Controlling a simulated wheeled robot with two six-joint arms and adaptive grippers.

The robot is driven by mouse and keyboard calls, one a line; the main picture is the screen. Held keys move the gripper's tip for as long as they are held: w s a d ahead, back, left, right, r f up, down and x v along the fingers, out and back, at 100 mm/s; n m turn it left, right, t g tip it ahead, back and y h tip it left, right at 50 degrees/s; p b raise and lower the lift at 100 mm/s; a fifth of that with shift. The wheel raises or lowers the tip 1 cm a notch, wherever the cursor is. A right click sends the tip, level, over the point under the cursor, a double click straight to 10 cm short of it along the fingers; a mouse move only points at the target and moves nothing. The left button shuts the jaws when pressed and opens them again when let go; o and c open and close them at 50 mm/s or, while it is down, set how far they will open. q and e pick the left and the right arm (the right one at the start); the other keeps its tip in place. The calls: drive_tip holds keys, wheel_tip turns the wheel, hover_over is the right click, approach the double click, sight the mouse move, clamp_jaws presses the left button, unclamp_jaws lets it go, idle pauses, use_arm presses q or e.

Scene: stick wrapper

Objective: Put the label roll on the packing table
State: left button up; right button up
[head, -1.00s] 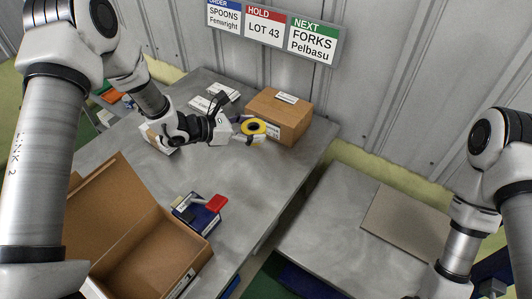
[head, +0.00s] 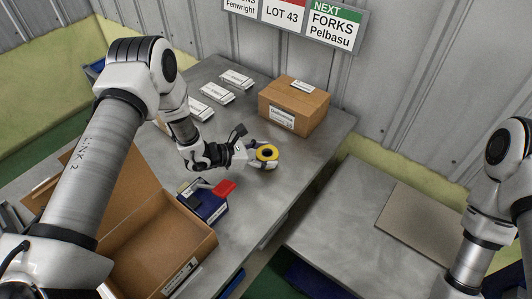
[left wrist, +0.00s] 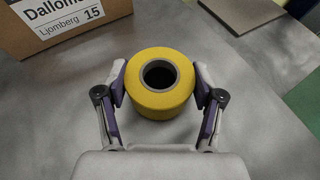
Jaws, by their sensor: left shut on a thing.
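The label roll (head: 274,155) is a yellow ring with a dark hollow core. It also shows in the left wrist view (left wrist: 160,104), core facing up. My left gripper (left wrist: 159,80) is shut on it, one finger on each side. In the head view the roll is over the grey metal table (head: 310,150), in front of the closed carton. I cannot tell whether it touches the tabletop. My right arm is at the right edge, with its gripper out of view.
A closed carton (head: 290,106) stands at the back. An open carton (head: 145,248) is at the front left, beside a dark blue box with a red part (head: 206,206). White packets (head: 216,93) lie at the back left. A lower grey table (head: 345,215) is at the right.

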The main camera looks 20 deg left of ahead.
use_arm(q)
drive_tip(key=shift+f, duration=0.45)
drive_tip(key=o, duration=1.2)
drive_tip(key=shift+c, duration=0.2)
drive_tip(key=shift+a+r, duration=0.2)
drive_tip(key=shift+r, duration=0.15)
drive_tip(key=p+v, duration=0.2)
drive_tip(key=v, duration=0.5)
drive_tip(key=shift+s+p, duration=0.15)
drive_tip(key=shift+p, duration=0.25)
drive_tip(key=shift+f, duration=0.1)
